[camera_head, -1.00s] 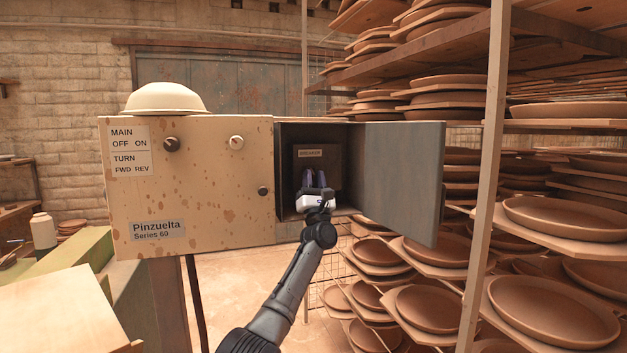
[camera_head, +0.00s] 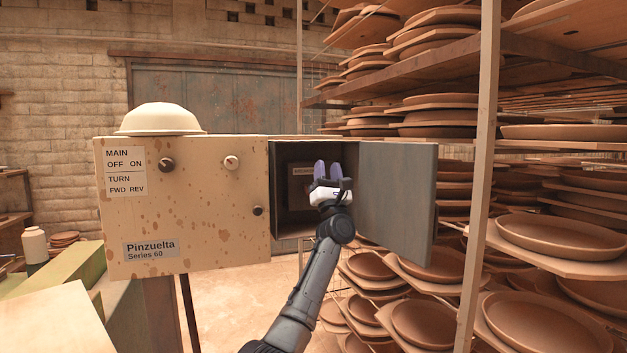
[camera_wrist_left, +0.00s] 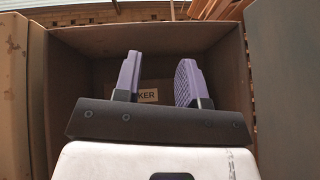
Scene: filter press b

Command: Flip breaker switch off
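The cream control box, labelled Pinzuelta Series 60 (camera_head: 215,225), has an open compartment on its right side. The dark breaker (camera_head: 297,190) sits inside at the back, with a pale label on it. In the left wrist view the label (camera_wrist_left: 148,95) reads "KER" between my fingers, its left part covered. I cannot make out the switch lever. My left gripper (camera_head: 328,170) is at the compartment's mouth, in front and to the right of the label. It also shows in the left wrist view (camera_wrist_left: 158,75), its purple-padded fingers apart with nothing between them. My right gripper is not in view.
The grey compartment door (camera_head: 395,195) stands open just right of my left gripper. The compartment walls (camera_wrist_left: 80,60) closely surround the space ahead. Racks of clay plates (camera_head: 545,235) fill the right.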

